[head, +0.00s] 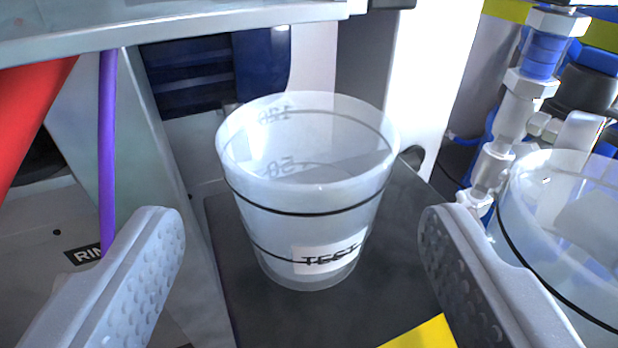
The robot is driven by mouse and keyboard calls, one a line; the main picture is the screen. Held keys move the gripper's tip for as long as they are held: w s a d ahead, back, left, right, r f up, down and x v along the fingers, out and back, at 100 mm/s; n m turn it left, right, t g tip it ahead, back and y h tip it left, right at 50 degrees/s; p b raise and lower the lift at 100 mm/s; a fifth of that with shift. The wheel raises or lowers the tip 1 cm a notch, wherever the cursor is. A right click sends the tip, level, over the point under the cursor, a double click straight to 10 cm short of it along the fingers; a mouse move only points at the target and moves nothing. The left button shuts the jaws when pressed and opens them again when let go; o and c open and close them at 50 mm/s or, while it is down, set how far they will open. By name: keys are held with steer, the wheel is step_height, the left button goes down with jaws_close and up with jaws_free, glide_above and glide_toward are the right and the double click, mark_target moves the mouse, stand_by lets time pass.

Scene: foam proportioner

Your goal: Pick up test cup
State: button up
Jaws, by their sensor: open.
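The test cup (300,229) is a translucent, tapered cup with black ring lines, faint markings and a white label reading "TEST". It stands upright on a dark shelf (405,290) in the middle of the head view. It looks empty. My gripper (305,230) is open, with one grey dimpled finger at the lower left and one at the lower right. The cup shows between and beyond the two fingers, and neither finger appears to touch it.
A second clear container (560,215) with a black line stands close on the right, partly behind the right finger. White and blue pipe fittings (515,110) rise behind it. A grey panel (130,130), purple line (108,150) and red part (28,110) are at left. A grey ledge (170,28) crosses the top.

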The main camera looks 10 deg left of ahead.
mark_target(311, 219)
steer(key=shift+b+x, duration=0.4)
steer(key=shift+x, duration=1.5)
steer(key=c, duration=0.8)
steer(key=shift+o, duration=0.2)
steer(key=shift+s+d, duration=0.1)
